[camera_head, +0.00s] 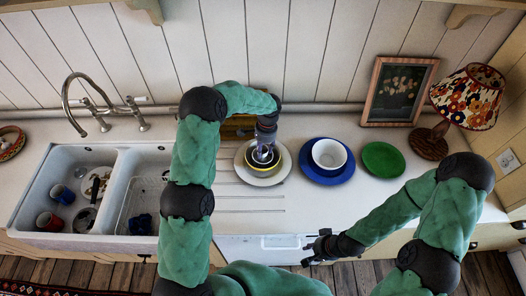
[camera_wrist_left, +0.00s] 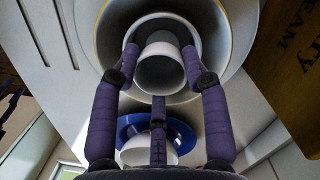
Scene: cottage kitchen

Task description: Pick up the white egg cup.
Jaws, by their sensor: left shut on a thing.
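The stack has a yellow-rimmed bowl (camera_head: 278,154) on a pale plate (camera_head: 262,180). To its right are a blue plate (camera_head: 327,180) with a white bowl (camera_head: 330,154), a green plate (camera_head: 383,159), a picture frame (camera_head: 399,91) and a lamp (camera_head: 468,97). A double sink (camera_head: 115,190) is left.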

